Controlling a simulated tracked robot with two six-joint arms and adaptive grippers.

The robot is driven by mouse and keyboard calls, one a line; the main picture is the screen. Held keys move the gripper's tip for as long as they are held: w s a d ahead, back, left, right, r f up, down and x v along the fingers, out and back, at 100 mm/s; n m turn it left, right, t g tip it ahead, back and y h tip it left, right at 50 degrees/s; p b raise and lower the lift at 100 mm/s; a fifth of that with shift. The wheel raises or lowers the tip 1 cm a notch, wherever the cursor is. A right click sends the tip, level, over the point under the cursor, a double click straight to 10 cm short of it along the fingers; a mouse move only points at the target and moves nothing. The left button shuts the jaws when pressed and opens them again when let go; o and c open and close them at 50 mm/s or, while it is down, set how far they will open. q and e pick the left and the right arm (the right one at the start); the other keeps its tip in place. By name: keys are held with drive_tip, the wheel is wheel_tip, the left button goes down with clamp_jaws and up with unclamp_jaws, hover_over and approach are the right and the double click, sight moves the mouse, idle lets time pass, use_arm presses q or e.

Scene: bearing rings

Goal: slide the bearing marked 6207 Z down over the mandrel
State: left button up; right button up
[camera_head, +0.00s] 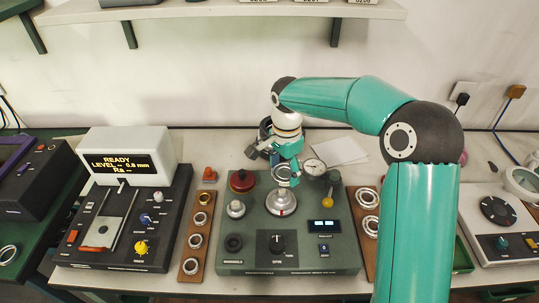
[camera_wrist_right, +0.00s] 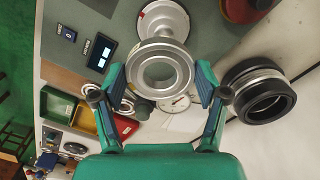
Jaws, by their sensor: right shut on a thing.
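My right gripper (camera_head: 285,172) is shut on a silver bearing ring, held above the green-grey test machine (camera_head: 240,262). In the right wrist view the bearing (camera_wrist_right: 160,48) sits between the two fingertips (camera_wrist_right: 160,82), and its open bore faces the camera. Any marking on it is too small to read. The silver mandrel (camera_head: 282,203) with its round flanged base stands on the machine below the gripper. Its base also shows in the wrist view (camera_wrist_right: 181,16), beyond the bearing. The bearing appears apart from the mandrel; their exact alignment is unclear. My left gripper is not in view.
A dial gauge (camera_head: 314,167) stands close right of the gripper, and a red knob (camera_head: 242,181) stands left of the mandrel. Wooden racks with rings flank the machine, one at left (camera_head: 190,258). A dark ring-shaped part (camera_wrist_right: 258,92) shows in the wrist view.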

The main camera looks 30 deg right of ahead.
sight(281, 192)
drive_tip(key=shift+w+f, duration=0.15)
drive_tip(key=shift+w, duration=0.15)
drive_tip(key=shift+f, duration=0.15)
drive_tip(key=shift+a+f+b, duration=0.15)
drive_tip(key=shift+f+b, duration=0.55)
drive_tip(key=shift+b, duration=0.15)
wheel_tip(281, 192, down, 2)
drive_tip(key=shift+w+b, duration=0.1)
drive_tip(key=shift+b, duration=0.65)
drive_tip(key=shift+f+b, duration=0.55)
drive_tip(key=shift+f, duration=0.25)
drive_tip(key=shift+f+b, duration=0.2)
drive_tip(key=shift+b, duration=0.15)
drive_tip(key=shift+f, duration=0.25)
drive_tip(key=shift+f+b, duration=0.55)
drive_tip(key=shift+b, duration=0.05)
